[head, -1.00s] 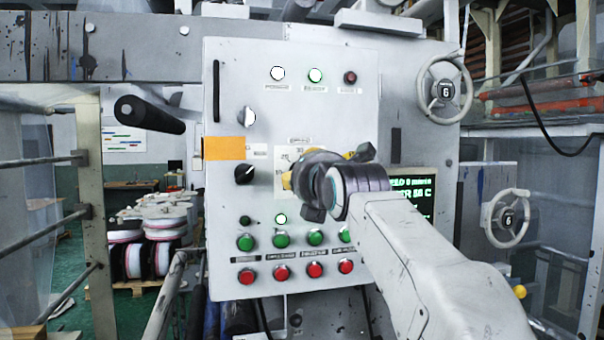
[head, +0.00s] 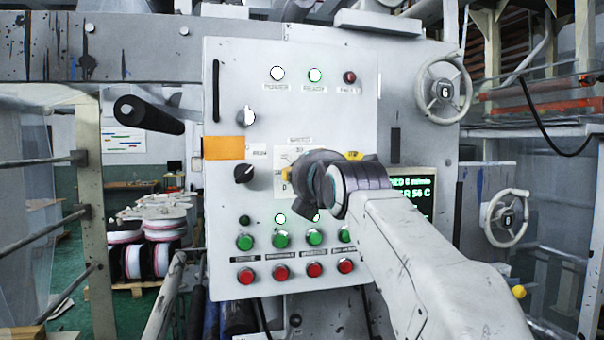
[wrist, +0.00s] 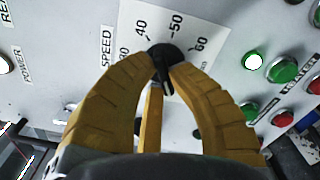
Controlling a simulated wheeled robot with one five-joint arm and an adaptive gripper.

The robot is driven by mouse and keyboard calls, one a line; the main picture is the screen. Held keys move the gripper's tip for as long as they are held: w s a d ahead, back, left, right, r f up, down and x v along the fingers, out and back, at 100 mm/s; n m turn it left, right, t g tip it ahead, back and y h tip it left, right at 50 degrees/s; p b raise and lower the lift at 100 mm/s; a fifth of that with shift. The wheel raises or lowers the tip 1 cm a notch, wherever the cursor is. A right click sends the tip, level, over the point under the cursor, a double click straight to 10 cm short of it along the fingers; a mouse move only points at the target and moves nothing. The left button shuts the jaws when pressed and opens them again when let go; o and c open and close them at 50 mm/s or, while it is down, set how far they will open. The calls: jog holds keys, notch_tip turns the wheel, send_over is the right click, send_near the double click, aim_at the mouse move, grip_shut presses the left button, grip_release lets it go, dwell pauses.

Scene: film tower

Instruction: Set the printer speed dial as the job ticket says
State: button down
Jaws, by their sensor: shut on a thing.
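The speed dial is a black knob (wrist: 166,56) in the wrist view, on a white scale plate (wrist: 178,15) marked SPEED, with 40, 50 and 60 readable. My gripper (wrist: 163,72) has its yellow fingers closed around the knob from both sides. I cannot tell which mark the knob points to. In the head view my gripper (head: 318,182) and wrist cover the knob. Part of the scale plate (head: 284,158) shows beside it. An orange sheet (head: 224,148) is on the panel to the left; no writing on it is readable, and I cannot tell whether it is the job ticket.
Below the dial are green buttons (head: 245,242) and red buttons (head: 281,272). Another black knob (head: 244,173) sits left of the dial. A dark screen (head: 414,196) with green text is partly behind my arm. Handwheels (head: 445,90) stand at the right.

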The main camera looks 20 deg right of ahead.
jog(key=shift+d+r+m, duration=0.1)
jog(key=shift+d+m, duration=0.1)
jog(key=shift+m, duration=5.7)
jog(key=shift+d+m, duration=0.15)
jog(key=shift+m, duration=5.75)
jog(key=c, duration=1.1)
grip_release()
jog(key=shift+c, duration=0.2)
jog(key=shift+s, duration=0.1)
jog(key=s, duration=1.1)
jog(key=shift+s, duration=0.4)
